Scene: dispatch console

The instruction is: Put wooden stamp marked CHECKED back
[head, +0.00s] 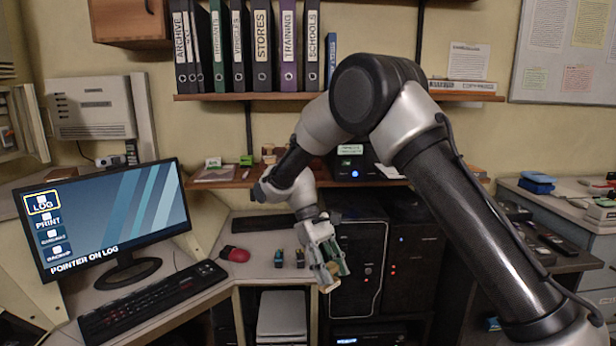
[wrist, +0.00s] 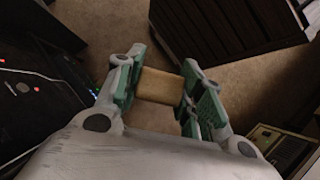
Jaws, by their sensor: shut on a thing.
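My gripper (head: 332,272) hangs in front of the desk edge, over the dark computer cases, tilted downward. In the wrist view its green-padded fingers (wrist: 160,90) are closed on the two sides of a light wooden block, the wooden stamp (wrist: 159,86). In the head view only a pale bit of the stamp (head: 328,287) shows at the fingertips. No marking can be read on it. On the small shelf (head: 228,181) under the binders stand several small stamp-like pieces, among them a green one (head: 246,160) and wooden ones (head: 268,155); their words are too small to read.
Two small dark-green pieces (head: 279,258) stand on the desk beside a red mouse (head: 235,254). A monitor (head: 103,220) and keyboard (head: 150,300) are at left. The binder shelf (head: 290,96) overhangs the small shelf. Brown carpet (wrist: 255,88) lies below the gripper.

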